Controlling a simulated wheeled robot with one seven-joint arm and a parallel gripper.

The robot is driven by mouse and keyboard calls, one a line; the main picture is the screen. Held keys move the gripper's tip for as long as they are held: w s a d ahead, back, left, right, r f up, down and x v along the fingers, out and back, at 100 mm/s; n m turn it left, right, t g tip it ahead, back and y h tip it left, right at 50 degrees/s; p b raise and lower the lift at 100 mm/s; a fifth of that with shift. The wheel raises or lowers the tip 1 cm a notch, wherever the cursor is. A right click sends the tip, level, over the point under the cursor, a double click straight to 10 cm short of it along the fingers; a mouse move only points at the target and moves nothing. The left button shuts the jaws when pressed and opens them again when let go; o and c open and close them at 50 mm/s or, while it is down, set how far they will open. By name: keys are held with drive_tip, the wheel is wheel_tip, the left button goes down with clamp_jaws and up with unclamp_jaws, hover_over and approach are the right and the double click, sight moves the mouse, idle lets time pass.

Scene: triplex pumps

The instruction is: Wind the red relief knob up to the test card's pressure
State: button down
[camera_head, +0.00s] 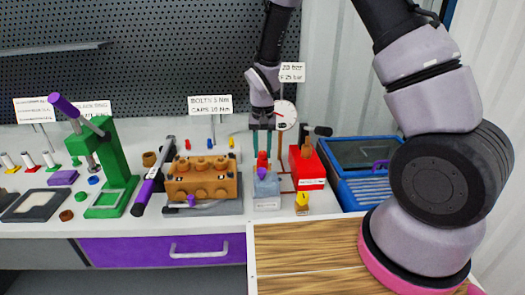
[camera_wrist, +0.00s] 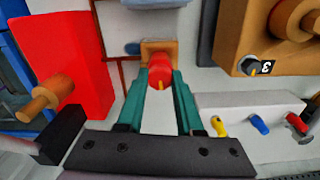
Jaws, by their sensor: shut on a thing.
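The red relief knob (camera_wrist: 160,72) with a yellow mark sits on a brass-coloured square base (camera_wrist: 158,47) in the wrist view. My gripper (camera_wrist: 157,82) is shut on it, with one green finger on each side. In the head view my gripper (camera_head: 262,148) reaches down from above onto the red knob (camera_head: 262,159), behind a grey block. The test card (camera_head: 292,73) stands at the back; its top line seems to read 20 bar, and its lower line is too small to read surely. A round white gauge (camera_head: 287,112) stands right of my gripper; its needle cannot be read.
A red box (camera_head: 307,167) with a brass fitting stands close right of the knob. The brass pump block (camera_head: 202,180) is to the left. A blue crate (camera_head: 350,170), green press (camera_head: 112,170) and purple-handled tool (camera_head: 148,188) share the bench.

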sight(263, 152)
drive_tip(key=m, duration=0.6)
drive_tip(key=shift+m, duration=0.3)
idle(0.4)
drive_tip(key=c, duration=0.5)
unclamp_jaws()
drive_tip(key=shift+c, duration=0.2)
drive_tip(key=shift+r, duration=0.1)
wheel_tip(263, 152, up, 11)
drive_tip(key=shift+f, duration=0.2)
drive_tip(key=shift+d+r, duration=0.1)
